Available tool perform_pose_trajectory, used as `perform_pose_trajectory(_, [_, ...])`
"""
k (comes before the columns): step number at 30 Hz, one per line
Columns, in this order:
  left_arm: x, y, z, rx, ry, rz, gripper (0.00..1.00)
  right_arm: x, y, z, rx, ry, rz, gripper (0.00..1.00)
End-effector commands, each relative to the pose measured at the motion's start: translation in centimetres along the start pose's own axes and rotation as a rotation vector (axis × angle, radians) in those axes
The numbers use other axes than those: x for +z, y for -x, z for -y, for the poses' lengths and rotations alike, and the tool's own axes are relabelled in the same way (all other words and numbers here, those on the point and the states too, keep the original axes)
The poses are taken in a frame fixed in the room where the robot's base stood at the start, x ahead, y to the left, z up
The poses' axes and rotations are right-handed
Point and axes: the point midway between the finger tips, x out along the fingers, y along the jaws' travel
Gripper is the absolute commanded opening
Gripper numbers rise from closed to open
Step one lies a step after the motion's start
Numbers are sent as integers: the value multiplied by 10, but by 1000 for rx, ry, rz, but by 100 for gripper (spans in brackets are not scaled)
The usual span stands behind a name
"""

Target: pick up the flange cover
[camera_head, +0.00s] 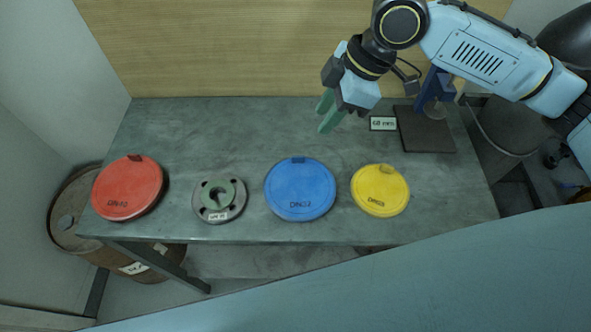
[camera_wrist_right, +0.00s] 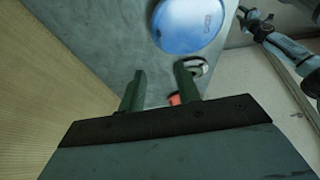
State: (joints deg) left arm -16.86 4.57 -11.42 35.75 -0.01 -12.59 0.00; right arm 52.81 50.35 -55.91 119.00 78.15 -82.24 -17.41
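Three round covers lie flat on the grey table: a red one (camera_head: 128,190) at left, a blue one (camera_head: 300,192) in the middle and a smaller yellow one (camera_head: 380,192) at right. A grey flange (camera_head: 237,204) with a green centre lies between red and blue. My right gripper (camera_head: 326,113) is above the table's rear half, behind the blue cover, with green fingers apart and empty. In the wrist view, the blue cover (camera_wrist_right: 187,24) is beyond the open fingers (camera_wrist_right: 160,68). What seems to be my left arm shows at upper right there; its finger state is unclear.
A "68 mm" label (camera_head: 383,124) and a dark plate (camera_head: 425,132) with a blue stand are at the table's back right. A wooden panel (camera_head: 230,45) closes the back. A rusty barrel (camera_head: 72,220) stands at left. The table's back left is clear.

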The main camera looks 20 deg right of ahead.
Motion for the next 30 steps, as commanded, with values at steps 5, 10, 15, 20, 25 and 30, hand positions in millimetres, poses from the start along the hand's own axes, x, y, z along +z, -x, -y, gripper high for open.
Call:
perform_pose_trajectory(5, [4, -2, -1, 1, 0, 5, 36, 2, -15, -1, -8, -1, 4, 33])
perform_pose_trajectory(10, [11, -6, -2, 2, 0, 16, 36, 2, -49, 0, -8, -1, 3, 33])
perform_pose_trajectory(15, [13, -8, -2, 2, 0, 19, 36, 1, -72, -1, -5, -1, 3, 33])
perform_pose_trajectory(20, [12, -8, -2, 2, -1, 17, 36, 1, -80, -1, -4, 0, 3, 33])
perform_pose_trajectory(25, [10, -9, -2, 2, -1, 14, 36, 1, -97, 1, -7, -1, 4, 33])
perform_pose_trajectory(30, [7, -12, -2, 2, -1, 9, 36, 1, -123, 2, -5, 0, 3, 33])
